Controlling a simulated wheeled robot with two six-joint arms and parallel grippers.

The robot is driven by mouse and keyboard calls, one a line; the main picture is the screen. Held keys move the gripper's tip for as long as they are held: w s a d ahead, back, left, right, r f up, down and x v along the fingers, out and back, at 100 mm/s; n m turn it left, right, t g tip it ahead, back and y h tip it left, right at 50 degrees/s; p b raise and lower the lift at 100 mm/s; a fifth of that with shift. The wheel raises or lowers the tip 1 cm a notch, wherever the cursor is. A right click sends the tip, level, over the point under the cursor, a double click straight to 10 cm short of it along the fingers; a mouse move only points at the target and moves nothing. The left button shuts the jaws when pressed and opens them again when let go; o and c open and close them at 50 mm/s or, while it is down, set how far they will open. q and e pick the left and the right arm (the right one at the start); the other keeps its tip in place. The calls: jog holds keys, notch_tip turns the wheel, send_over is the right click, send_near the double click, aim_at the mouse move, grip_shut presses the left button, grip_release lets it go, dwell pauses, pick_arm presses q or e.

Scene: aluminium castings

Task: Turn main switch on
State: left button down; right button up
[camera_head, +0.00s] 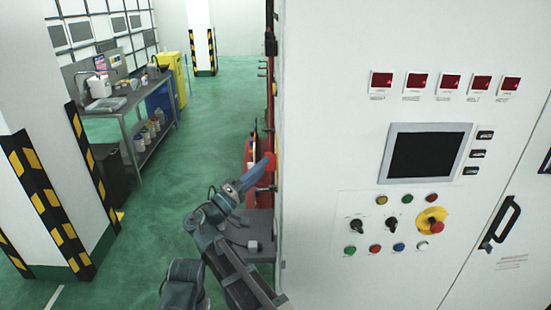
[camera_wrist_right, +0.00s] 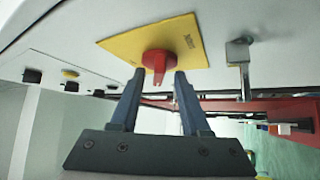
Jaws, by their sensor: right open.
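The main switch is a red rotary knob (camera_wrist_right: 159,61) on a yellow square plate (camera_wrist_right: 125,45), fixed to a pale cabinet face in the right wrist view. The knob's narrow grip points down in that picture, toward my right gripper (camera_wrist_right: 160,77). The gripper is open, with one fingertip on each side of the grip and gaps visible beside it. In the head view my right gripper (camera_head: 262,168) is at the cabinet's left side, by a red patch. The plate cannot be made out there. My left gripper is not in view.
The white control cabinet (camera_head: 335,130) fills the right of the head view, with a dark screen (camera_head: 425,154), buttons and a red emergency stop (camera_head: 436,226). A metal bracket (camera_wrist_right: 240,66) sticks out beside the yellow plate. Green floor (camera_head: 215,110) is open to the left.

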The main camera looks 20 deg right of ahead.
jog(key=shift+w+d+r, duration=0.1)
jog(key=shift+d+r, duration=0.05)
jog(key=shift+c, duration=0.2)
grip_shut()
